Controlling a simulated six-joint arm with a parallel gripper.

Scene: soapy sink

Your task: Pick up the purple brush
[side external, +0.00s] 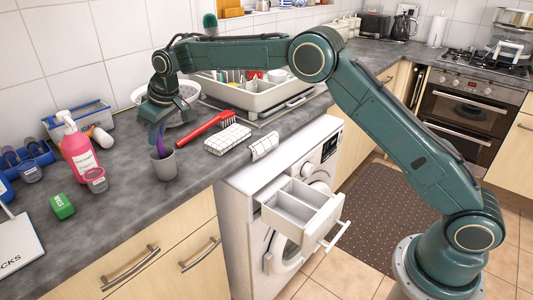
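The purple brush (160,141) stands upright in a small grey cup (162,163) on the dark worktop, near its front edge. Its lower part is hidden inside the cup. My gripper (157,124) points down right above the cup, with its fingers at the top of the brush. The fingers are small and dark here, and I cannot tell whether they are open or shut on the brush.
A pink soap bottle (78,150) and a purple-grey cup (96,180) stand to the left. A red brush (206,130) and a white checked cloth (228,139) lie to the right. A white dish rack (250,97) stands behind. An open drawer (300,205) juts out below.

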